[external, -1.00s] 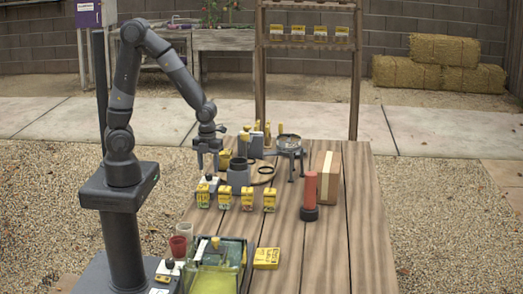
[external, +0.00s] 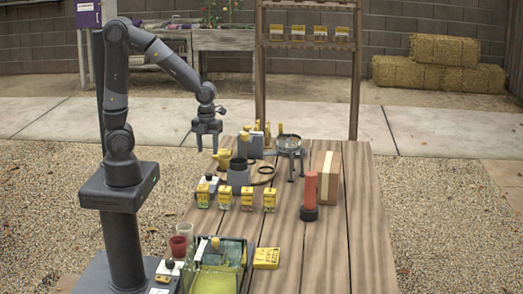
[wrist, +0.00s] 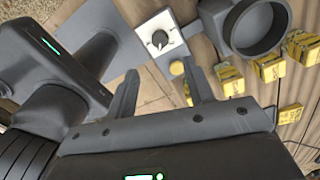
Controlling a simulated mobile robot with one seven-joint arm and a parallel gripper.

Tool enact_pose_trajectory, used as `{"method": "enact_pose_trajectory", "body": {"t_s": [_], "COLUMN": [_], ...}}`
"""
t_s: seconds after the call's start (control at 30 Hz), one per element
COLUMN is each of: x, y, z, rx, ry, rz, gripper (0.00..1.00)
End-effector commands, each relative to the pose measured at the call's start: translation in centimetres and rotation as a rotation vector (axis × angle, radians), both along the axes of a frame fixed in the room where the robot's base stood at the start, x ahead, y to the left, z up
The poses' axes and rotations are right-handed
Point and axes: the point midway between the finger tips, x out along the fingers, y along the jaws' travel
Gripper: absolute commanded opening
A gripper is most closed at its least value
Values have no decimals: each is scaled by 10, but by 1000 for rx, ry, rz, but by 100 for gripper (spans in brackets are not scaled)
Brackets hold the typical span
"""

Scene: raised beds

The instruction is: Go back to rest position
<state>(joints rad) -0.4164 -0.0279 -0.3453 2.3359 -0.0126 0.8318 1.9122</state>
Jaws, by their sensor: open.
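My gripper (external: 207,137) is open and empty. In the external view it hangs fingers down above the left edge of the wooden table (external: 340,240), apart from everything on it. In the wrist view the two fingers of my gripper (wrist: 160,90) stand apart with only the table and objects beyond between them. A white box with a dark knob (wrist: 160,38) lies below in the wrist view, with a round yellow knob (wrist: 177,68) near it.
Several small yellow packets (external: 247,198) stand in a row near a dark grey cup (external: 239,171). A red cylinder (external: 310,188), a tan box (external: 329,177), a clear bin (external: 222,255) and a yellow box (external: 267,258) are also on the table. The air around my gripper is clear.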

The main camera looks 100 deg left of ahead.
Motion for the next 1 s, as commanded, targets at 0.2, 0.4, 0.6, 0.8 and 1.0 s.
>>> {"method": "enact_pose_trajectory", "body": {"t_s": [0.2, 0.4, 0.6, 0.8, 1.0], "x": [-2, -14, -35, -60, -86], "y": [-1, -5, -12, -17, -22], "z": [5, 35, 71, 103, 128], "rx": [7, 29, -3, -105, -266], "ry": [-12, -94, -207, -306, -358], "rz": [39, 316, 706, 1092, 1459], "gripper": [48, 48, 48, 48, 48]}}
